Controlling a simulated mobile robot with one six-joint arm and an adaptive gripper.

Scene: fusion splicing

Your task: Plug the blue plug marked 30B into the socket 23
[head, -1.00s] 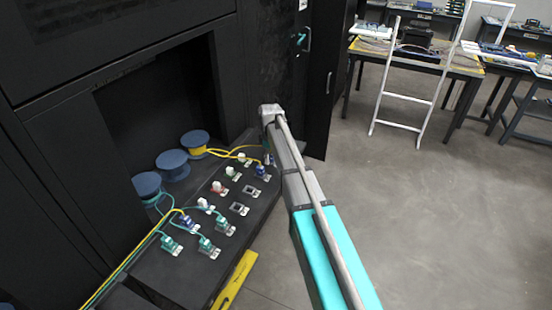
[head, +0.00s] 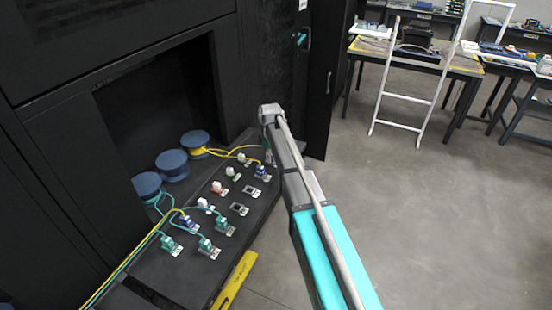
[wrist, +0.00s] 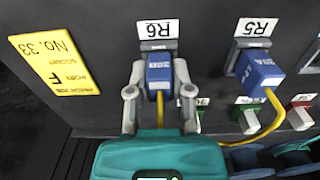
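In the wrist view, a blue plug (wrist: 159,70) with a yellow cable sits at the socket labelled R6 (wrist: 158,45); its marking is too small to read. My gripper (wrist: 159,78) has its two grey fingers on either side of this plug, appearing shut on it. A second blue plug (wrist: 262,72), marked like 30A, sits tilted at the socket labelled R5 (wrist: 250,44), with a yellow cable. In the head view my gripper (head: 269,155) is at the far end of the black panel (head: 185,268), largely hidden by my arm. I cannot make out a socket labelled 23.
Several plugs, including a green one (head: 171,245), stand in rows on the panel. Empty-looking sockets (head: 239,209) lie near its right edge. Blue spools (head: 173,165) stand behind with cables. A yellow No.33 plate (wrist: 54,63) is beside R6. A dark cabinet rises behind.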

